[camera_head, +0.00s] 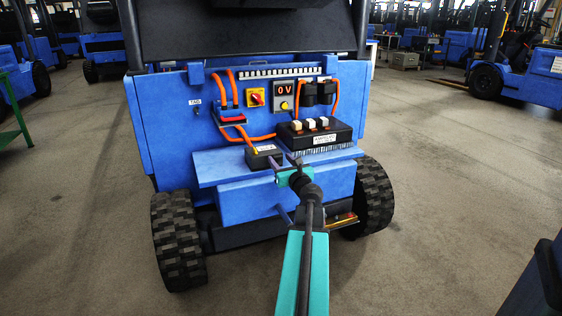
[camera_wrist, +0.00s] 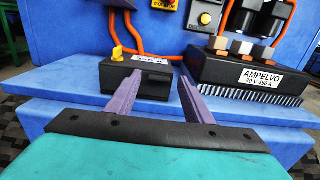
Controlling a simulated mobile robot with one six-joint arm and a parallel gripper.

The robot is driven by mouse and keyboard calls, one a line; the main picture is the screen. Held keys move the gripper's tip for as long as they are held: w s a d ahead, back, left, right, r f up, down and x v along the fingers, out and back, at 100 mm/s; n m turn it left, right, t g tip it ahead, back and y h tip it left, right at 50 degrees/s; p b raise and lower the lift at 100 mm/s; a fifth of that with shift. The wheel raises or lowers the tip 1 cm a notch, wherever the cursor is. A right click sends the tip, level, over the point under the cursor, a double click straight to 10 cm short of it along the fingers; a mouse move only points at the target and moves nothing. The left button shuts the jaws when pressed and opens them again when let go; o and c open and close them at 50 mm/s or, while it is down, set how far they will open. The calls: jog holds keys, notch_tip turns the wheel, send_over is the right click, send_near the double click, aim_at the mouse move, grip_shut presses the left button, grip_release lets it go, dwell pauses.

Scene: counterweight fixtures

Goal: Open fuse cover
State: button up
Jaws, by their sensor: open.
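A small black box with a white label (camera_head: 262,155) sits on the blue shelf of the truck; I take it to be the fuse cover, but its label is too small to read. It also shows in the wrist view (camera_wrist: 160,82), with a yellow knob (camera_wrist: 117,52) at its top left and orange cables behind it. The box looks closed. My gripper (camera_head: 282,160) is just in front of the box. Its purple fingers (camera_wrist: 161,82) are apart and empty. In the wrist view the left finger overlaps the box's front and the right finger lies right of it. I cannot tell whether they touch.
A larger black AMPELVO unit (camera_head: 318,136) with several light blocks on top stands right of the box. Behind are a red-yellow switch (camera_head: 255,97), a display reading 0 V (camera_head: 286,88) and an orange-cabled connector (camera_head: 232,118). The shelf's left part (camera_head: 215,167) is bare.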

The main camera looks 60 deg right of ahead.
jog(key=shift+c, duration=0.2)
grip_shut()
jog(key=shift+s+d+r, duration=0.1)
jog(key=shift+s+d, duration=0.05)
jog(key=shift+d, duration=0.05)
jog(key=shift+a, duration=0.1)
jog(key=shift+w+a+r+p, duration=0.1)
jog(key=shift+w+r+p, duration=0.1)
jog(key=shift+p, duration=0.55)
